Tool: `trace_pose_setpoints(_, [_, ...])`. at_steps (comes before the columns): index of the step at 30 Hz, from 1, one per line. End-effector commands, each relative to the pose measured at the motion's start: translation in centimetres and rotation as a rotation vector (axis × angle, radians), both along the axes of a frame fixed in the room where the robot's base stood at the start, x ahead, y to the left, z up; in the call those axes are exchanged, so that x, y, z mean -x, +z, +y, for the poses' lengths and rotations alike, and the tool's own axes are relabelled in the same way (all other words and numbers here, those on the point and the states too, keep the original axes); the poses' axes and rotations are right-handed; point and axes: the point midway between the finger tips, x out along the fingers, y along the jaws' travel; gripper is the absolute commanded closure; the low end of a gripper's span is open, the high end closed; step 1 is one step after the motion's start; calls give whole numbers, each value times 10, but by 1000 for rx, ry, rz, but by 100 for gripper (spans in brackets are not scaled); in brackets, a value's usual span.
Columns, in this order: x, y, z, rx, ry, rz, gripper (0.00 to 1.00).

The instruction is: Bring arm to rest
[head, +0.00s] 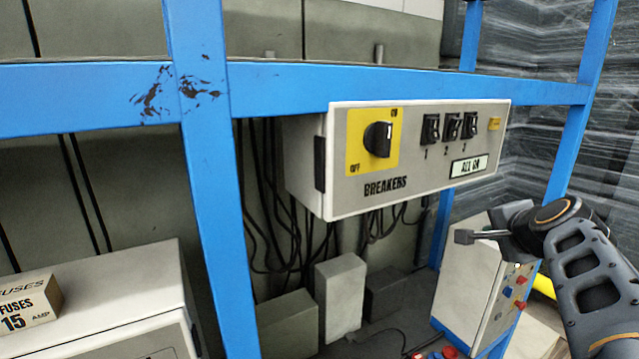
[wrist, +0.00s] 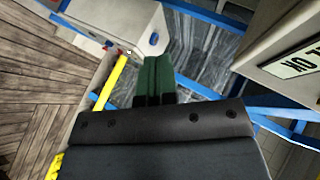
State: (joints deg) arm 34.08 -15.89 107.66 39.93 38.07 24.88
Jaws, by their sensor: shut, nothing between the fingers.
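My arm (head: 585,262) comes in from the right edge of the head view. My gripper (head: 466,237) points left, in front of and below the right end of the breaker box, and holds nothing. In the wrist view my gripper (wrist: 157,62) shows its two green fingers pressed together with nothing between them. It is apart from the breaker box in the head view. No object is held.
A breaker box (head: 350,190) with a rotary switch (head: 378,139) and 3 breakers hangs on a blue rack (head: 205,150). A white control box (head: 478,285) stands below my gripper. A fuse carton (head: 28,303) sits on a cabinet (head: 120,290) at left.

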Motion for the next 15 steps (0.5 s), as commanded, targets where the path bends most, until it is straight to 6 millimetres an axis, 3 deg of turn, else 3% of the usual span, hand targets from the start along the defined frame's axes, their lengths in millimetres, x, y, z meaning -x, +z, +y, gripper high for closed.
trace_pose_setpoints(1, [12,-32,25,104,119,116,100])
trace_pose_setpoints(3, [32,-73,54,251,292,271,100])
trace_pose_setpoints(6, [67,-124,90,436,539,453,100])
trace_pose_setpoints(12, [135,-192,141,719,933,675,100])
trace_pose_setpoints(15, [148,-201,159,783,1013,673,100])
